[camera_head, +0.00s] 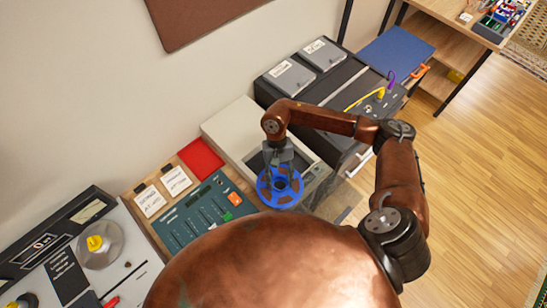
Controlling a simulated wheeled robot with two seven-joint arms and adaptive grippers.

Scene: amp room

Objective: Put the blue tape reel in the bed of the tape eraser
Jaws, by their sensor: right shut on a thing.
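The blue tape reel (282,199) is tilted toward me, its round spoked face showing. My right gripper (277,165) is shut on the reel's upper edge, and its arm reaches in from the right. The tape eraser appears to be the pale grey box (228,128) with a dark recessed bed, behind and beside the reel. The reel hangs in front of the bed's near part; I cannot tell whether it touches it. The gripper and reel hide part of the bed. My left gripper is not in view.
A green panel with sliders (206,213) is left of the eraser, with two white labelled cards and a red square (201,159) behind it. A dark unit with grey lids (290,76) stands right. A yellow-knobbed machine (98,243) is far left. Wooden floor (480,180) is open at right.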

